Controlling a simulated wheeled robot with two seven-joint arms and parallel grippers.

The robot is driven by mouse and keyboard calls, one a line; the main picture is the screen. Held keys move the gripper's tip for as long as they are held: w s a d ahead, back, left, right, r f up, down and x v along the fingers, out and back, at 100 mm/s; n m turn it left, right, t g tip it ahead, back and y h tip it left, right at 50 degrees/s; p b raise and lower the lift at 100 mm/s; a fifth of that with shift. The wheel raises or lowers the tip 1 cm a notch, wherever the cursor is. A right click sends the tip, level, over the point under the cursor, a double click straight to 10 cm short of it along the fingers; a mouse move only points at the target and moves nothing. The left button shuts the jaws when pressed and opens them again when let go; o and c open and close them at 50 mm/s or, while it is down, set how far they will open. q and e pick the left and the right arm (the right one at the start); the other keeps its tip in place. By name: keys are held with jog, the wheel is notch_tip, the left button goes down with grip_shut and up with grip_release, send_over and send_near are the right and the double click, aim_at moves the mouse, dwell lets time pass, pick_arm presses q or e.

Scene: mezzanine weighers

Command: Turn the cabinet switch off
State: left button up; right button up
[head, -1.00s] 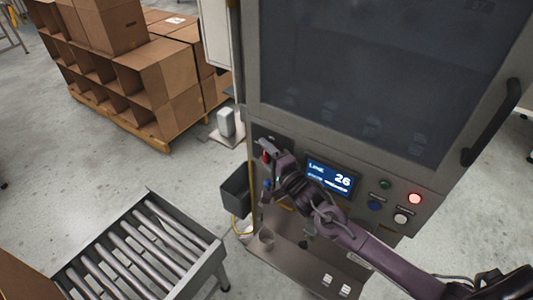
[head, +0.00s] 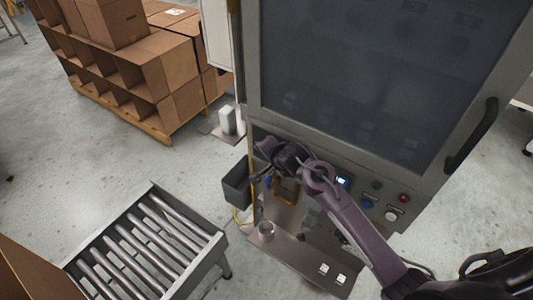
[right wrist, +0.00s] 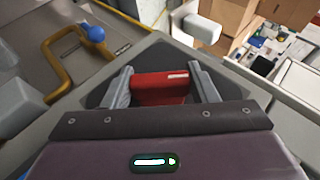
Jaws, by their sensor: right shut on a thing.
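The cabinet (head: 262,118) stands in the middle of the head view with a dark window above its sloped control panel. The switch's red handle (right wrist: 160,88) lies between the two grey fingers of my right gripper (right wrist: 163,78) in the right wrist view, and the gripper is shut on it. In the head view my right arm crosses the panel from the lower right, and its wrist hides the switch and most of the display (head: 342,181). The red lamp (head: 404,198) on the panel looks dark. My left gripper is out of view.
A dark bin (head: 236,185) hangs at the cabinet's left side. A roller conveyor (head: 150,245) is at lower left, with stacked cartons (head: 165,70) behind.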

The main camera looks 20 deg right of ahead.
jog(key=n+g+h, duration=0.1)
jog(key=g+h, duration=0.1)
jog(key=g, duration=0.1)
jog(key=shift+r+g, duration=0.1)
jog(key=shift+g, duration=0.3)
jog(key=shift+n+g+h, duration=0.4)
jog(key=shift+g+h, duration=1)
jog(key=o, duration=1)
jog(key=b+v, duration=0.3)
jog(key=v, duration=0.4)
jog(key=shift+a+r, duration=0.15)
jog(key=shift+r, duration=0.15)
jog(key=shift+f, duration=0.1)
